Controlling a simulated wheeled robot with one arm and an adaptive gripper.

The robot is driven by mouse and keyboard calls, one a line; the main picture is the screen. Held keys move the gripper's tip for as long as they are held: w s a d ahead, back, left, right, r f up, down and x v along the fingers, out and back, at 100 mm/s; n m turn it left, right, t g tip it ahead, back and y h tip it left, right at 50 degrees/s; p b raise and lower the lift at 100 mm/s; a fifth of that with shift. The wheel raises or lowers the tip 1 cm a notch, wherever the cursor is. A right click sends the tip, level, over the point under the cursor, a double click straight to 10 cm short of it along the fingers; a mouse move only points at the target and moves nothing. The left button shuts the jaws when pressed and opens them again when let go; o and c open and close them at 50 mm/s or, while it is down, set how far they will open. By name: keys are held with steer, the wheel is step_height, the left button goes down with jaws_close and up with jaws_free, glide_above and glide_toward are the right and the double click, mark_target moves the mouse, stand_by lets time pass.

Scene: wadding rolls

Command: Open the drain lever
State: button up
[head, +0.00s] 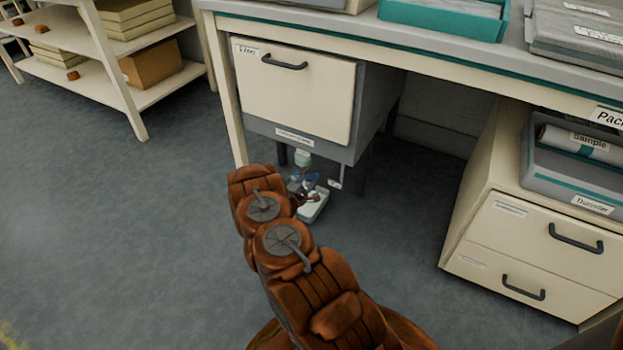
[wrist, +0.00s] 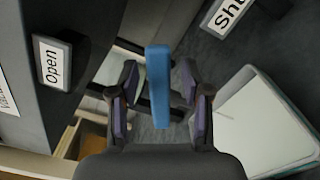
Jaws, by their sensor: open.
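The drain lever is a blue bar (wrist: 159,88) in the middle of the wrist view. My gripper (wrist: 158,78) is open, with one finger on each side of the lever and gaps showing between them. An "Open" label (wrist: 53,62) is on the left. A partly cut-off label starting "Sh" (wrist: 229,14) is at the top right. In the head view my gripper (head: 303,189) is low under the cream cabinet (head: 295,95). The lever is too small and too covered there to make out clearly.
A pale tray (head: 314,209) lies on the floor beneath the cabinet; it also shows at the right in the wrist view (wrist: 262,128). Bench legs stand close by. A drawer unit (head: 530,240) is at the right. Open floor (head: 120,240) lies at the left.

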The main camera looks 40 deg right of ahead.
steer(key=shift+w+d, duration=0.1)
steer(key=shift+d, duration=0.25)
steer(key=shift+c, duration=0.3)
jaws_close()
